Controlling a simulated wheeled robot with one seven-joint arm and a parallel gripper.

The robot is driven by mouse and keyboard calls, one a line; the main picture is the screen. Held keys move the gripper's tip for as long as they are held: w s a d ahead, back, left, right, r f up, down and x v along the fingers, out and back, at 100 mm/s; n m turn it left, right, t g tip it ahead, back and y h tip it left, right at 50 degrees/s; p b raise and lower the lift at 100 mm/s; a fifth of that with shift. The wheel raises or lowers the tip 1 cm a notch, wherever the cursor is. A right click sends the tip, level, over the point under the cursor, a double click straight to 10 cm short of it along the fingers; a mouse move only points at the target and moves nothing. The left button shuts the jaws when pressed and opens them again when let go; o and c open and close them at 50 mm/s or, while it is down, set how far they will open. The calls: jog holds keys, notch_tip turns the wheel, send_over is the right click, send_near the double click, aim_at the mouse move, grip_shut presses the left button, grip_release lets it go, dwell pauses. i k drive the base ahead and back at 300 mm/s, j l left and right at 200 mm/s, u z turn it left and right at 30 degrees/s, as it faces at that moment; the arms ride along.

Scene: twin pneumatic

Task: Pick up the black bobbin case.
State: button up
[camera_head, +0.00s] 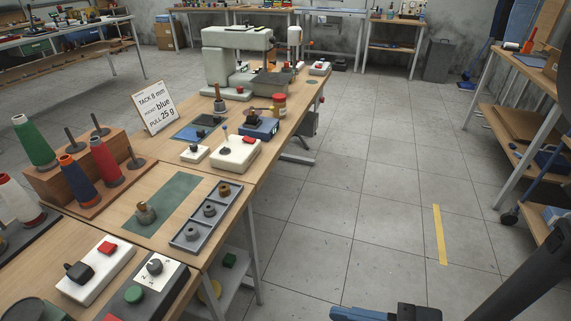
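A grey tray (180,242) with three compartments lies near the right edge of the near wooden table. A small round piece sits in each compartment: a brownish one (224,190) at the far end, a grey one (210,210) in the middle, and a dark grey one (192,233) at the near end. They are too small to tell which, if any, is the black bobbin case. My black arm enters at the lower right. A blue and dark part of it, apparently my gripper (386,313), is cut off by the bottom edge, well right of the tray; its fingers are not clear.
A green mat (170,198) with a brass-coloured piece (145,212) lies left of the tray. Thread cones, switch boxes, a sign (156,107) and a sewing machine (232,55) crowd the tables. The tiled floor (350,200) is open between them and a shelf on the right.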

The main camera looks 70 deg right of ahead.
aim_at(253, 120)
jog(key=i+l+z, duration=0.15)
jog(key=z, duration=0.25)
jog(key=i+l+z, duration=0.15)
jog(key=z, duration=0.2)
jog(key=i+l+z, duration=0.15)
jog(key=z, duration=0.25)
jog(key=i, duration=0.05)
